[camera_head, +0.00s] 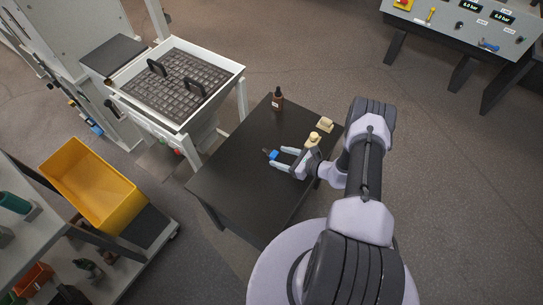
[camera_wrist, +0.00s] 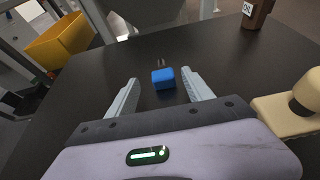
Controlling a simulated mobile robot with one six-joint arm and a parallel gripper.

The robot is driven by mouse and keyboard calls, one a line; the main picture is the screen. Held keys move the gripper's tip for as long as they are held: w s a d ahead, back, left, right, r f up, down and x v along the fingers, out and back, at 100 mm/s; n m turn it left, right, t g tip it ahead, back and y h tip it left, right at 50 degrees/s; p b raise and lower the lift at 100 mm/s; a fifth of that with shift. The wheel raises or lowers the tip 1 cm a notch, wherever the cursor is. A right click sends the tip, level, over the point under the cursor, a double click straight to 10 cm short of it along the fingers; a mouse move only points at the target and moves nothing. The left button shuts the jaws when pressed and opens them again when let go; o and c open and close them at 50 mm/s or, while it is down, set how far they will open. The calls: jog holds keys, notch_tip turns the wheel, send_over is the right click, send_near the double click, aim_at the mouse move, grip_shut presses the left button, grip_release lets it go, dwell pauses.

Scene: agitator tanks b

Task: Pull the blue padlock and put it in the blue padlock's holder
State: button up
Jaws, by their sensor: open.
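The blue padlock (camera_head: 273,155) lies on the dark table (camera_head: 232,178). In the wrist view the padlock (camera_wrist: 163,79) shows its blue body towards me and its thin metal shackle pointing away. My gripper (camera_head: 278,157) is open and low over the table. In the wrist view the two fingertips of my gripper (camera_wrist: 160,77) stand to either side of the padlock, with a gap on both sides. I cannot make out with certainty which thing is the blue padlock's holder.
A brown bottle (camera_head: 278,99) stands at the table's back. A beige block (camera_head: 325,125) and a beige knobbed piece (camera_head: 313,139) are near my gripper. A hopper with a grate (camera_head: 180,83) and a yellow bin (camera_head: 92,184) stand left. A control panel (camera_head: 478,30) is at top right.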

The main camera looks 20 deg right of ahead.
aim_at(273, 153)
jog(key=b+x, duration=0.2)
jog(key=x, duration=0.3)
jog(key=shift+w+r, duration=0.15)
jog(key=shift+w, duration=0.05)
jog(key=shift+r, duration=0.1)
grip_shut()
